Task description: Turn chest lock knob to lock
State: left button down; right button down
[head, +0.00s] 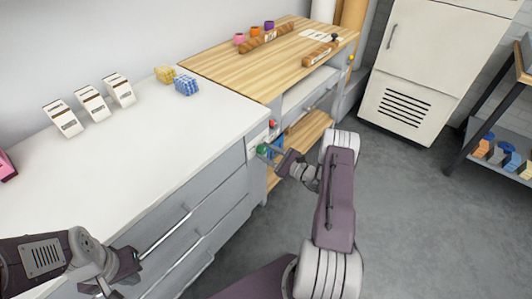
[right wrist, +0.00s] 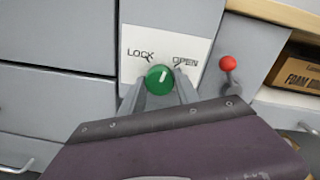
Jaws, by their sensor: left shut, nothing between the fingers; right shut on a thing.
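The green lock knob (right wrist: 159,79) sits on a white plate (right wrist: 172,42) marked LOCK on the left and OPEN on the right. Its white pointer line stands nearly upright, tilted slightly toward OPEN. My right gripper (right wrist: 159,88) is shut on the knob, one finger on each side. In the head view the knob (head: 262,149) shows at the end of the white chest (head: 225,110), with my right gripper (head: 267,151) at it. My left gripper (head: 104,289) is shut and empty, low at the left beside the drawer fronts.
A red ball-topped lever (right wrist: 228,63) stands right of the plate, near a cardboard box (right wrist: 300,72). White cartons (head: 91,103) and yellow and blue blocks (head: 186,86) stand on the chest top. A wooden-topped bench (head: 240,62) adjoins it.

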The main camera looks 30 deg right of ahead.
jog(key=n, duration=0.5)
jog(key=shift+n+b, duration=0.3)
jog(key=shift+b, duration=0.05)
jog(key=n+b, duration=0.1)
jog(key=n, duration=0.4)
jog(key=shift+n, duration=0.3)
jog(key=shift+h+b, duration=0.3)
jog(key=c, duration=0.9)
grip_release()
jog(key=p+v, duration=0.1)
jog(key=v, duration=0.8)
jog(key=shift+p, duration=0.35)
